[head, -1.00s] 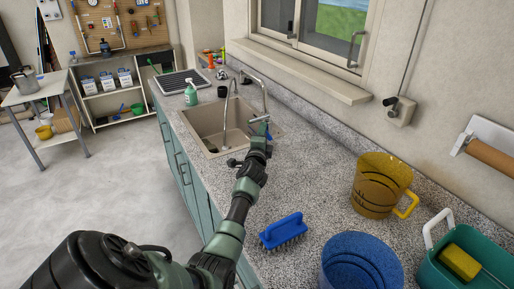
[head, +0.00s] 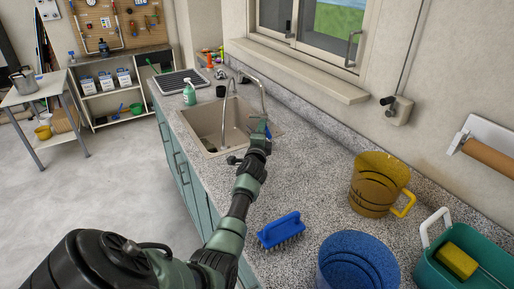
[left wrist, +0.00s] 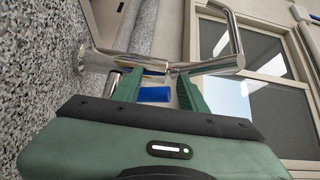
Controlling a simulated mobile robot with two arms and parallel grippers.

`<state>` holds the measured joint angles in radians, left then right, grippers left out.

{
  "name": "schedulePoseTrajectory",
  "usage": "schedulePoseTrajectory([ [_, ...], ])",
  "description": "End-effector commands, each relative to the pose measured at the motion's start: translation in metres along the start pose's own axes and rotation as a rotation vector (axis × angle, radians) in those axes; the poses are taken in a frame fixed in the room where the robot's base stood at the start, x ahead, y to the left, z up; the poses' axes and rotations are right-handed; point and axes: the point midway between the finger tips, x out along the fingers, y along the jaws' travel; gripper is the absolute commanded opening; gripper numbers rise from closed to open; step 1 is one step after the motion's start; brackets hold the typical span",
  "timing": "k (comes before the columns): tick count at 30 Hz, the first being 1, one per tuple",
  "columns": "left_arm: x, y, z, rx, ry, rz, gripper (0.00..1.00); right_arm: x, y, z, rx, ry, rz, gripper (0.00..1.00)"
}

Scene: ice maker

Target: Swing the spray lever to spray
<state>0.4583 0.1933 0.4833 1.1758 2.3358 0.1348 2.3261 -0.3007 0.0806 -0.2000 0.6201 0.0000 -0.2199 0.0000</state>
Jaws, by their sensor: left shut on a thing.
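The chrome faucet (head: 264,98) stands at the back edge of the sink (head: 206,128), with its thin spout reaching over the basin. In the left wrist view the faucet's chrome body (left wrist: 95,60) lies across the top of the picture. My left gripper (head: 264,127) is at the faucet's base. In the left wrist view its two green fingers (left wrist: 157,82) reach up to the chrome lever part and are shut on it. A blue piece (left wrist: 153,95) shows between the fingers. The exact contact is partly hidden by the fingers. My right gripper is not in view.
A green spray bottle (head: 189,94) and a dark cup (head: 220,91) stand beyond the sink. A blue brush (head: 281,231), a yellow pitcher (head: 374,185), a blue bucket (head: 357,265) and a teal caddy (head: 440,275) stand on the near counter. The window ledge (head: 295,70) is above the faucet.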

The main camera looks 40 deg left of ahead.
Motion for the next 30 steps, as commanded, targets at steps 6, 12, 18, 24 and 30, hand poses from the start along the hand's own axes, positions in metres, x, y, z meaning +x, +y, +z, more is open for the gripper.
schedulePoseTrajectory([
  [6,0.003,-0.006,-0.009,-0.012,0.012,-0.01,0.0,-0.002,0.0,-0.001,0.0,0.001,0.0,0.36],
  [12,0.002,-0.006,-0.008,-0.01,0.011,-0.01,0.4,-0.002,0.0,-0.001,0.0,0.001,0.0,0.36],
  [18,-0.011,-0.008,-0.01,-0.009,0.013,-0.007,0.4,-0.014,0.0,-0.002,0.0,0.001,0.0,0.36],
  [24,-0.032,-0.006,-0.009,-0.007,0.012,-0.005,0.4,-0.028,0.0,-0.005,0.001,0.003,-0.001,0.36],
  [30,-0.052,-0.005,-0.006,-0.004,0.008,-0.004,0.4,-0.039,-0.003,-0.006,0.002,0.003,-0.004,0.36],
])
